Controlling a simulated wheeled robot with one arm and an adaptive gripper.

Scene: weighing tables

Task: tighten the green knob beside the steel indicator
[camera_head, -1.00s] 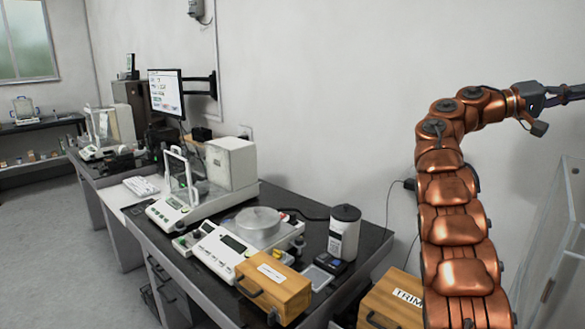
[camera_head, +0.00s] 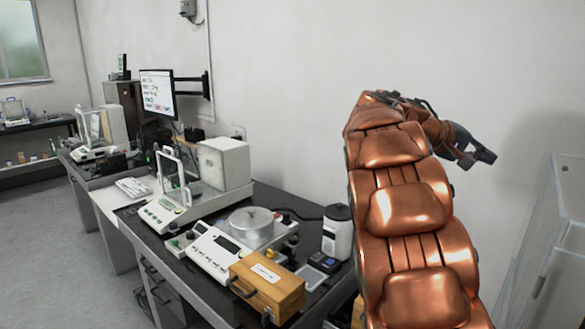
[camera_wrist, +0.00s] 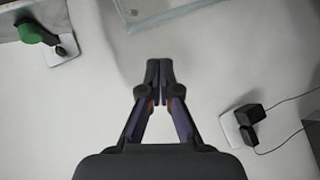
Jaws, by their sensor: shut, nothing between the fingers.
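My gripper (camera_head: 486,155) is at the right in the head view, in front of the bare wall and well away from the tables. In the wrist view its two fingers (camera_wrist: 159,78) meet at the tips, shut and empty. A green rounded part (camera_wrist: 32,33) with a dark base shows at the top left of the wrist view, apart from the fingers. A small dark part sits beside it on a pale plate (camera_wrist: 63,49). I cannot tell whether this green part is the task's knob. I cannot make out a steel indicator in either view.
The dark table (camera_head: 205,292) holds a balance with a round steel pan (camera_head: 251,225), a wooden box (camera_head: 266,287) and a white canister (camera_head: 337,232). A clear-walled cabinet (camera_head: 545,245) stands at right. Black plugs (camera_wrist: 248,115) sit on a plate in the wrist view.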

